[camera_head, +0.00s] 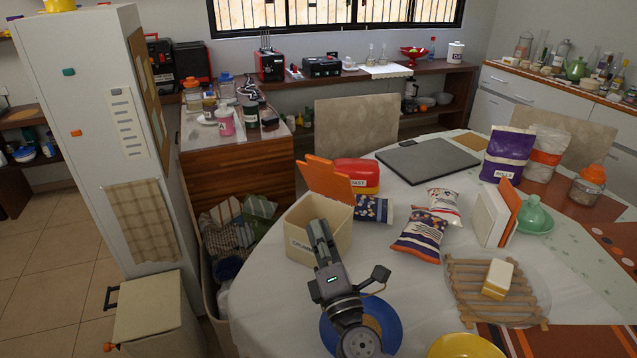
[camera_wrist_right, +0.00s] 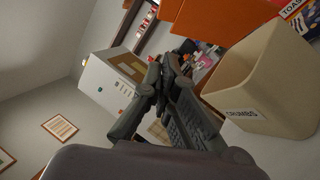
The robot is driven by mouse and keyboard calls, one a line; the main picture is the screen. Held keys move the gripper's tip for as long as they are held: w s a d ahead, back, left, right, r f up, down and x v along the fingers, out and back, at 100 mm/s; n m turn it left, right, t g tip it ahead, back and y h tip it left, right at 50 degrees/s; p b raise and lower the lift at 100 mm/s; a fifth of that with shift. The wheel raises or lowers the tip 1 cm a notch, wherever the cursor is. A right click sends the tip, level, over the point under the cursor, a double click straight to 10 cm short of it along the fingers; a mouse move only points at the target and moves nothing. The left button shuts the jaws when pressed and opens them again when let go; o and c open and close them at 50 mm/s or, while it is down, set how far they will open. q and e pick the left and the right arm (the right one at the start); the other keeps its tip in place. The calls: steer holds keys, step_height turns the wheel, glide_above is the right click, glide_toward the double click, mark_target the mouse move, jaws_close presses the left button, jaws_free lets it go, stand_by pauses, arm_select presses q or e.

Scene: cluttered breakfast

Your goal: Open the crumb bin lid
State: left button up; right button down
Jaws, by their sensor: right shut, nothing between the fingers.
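The crumb bin (camera_head: 299,251) is a beige box with a "CRUMBS" label, standing on the white-clothed round table. It also shows in the right wrist view (camera_wrist_right: 265,88). Its orange lid (camera_head: 327,179) stands raised at the back edge, tilted up, and the bin's mouth is uncovered. The lid also shows at the top of the wrist view (camera_wrist_right: 245,28). My right gripper (camera_head: 318,226) is shut and empty, in front of the bin's right part in the head view, hiding some of its front. In the wrist view it is beside the bin, apart from the lid. My left gripper is out of view.
A red toast package (camera_head: 357,173) and a blue patterned packet (camera_head: 373,209) are close to the lid's right. A blue plate (camera_head: 390,343) lies under my right wrist. Snack bags (camera_head: 420,235) and a wooden rack (camera_head: 470,292) stand right. A laptop (camera_head: 428,159) lies behind.

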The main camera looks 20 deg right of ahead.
steer(key=p, duration=0.3)
glide_toward(307, 160)
steer(key=w+a, duration=0.2)
steer(key=a, duration=0.1)
steer(key=w+d, duration=0.1)
steer(key=w+d+r+p, duration=0.1)
steer(key=d, duration=0.1)
steer(key=shift+w+r, duration=0.15)
steer(key=shift+w, duration=0.05)
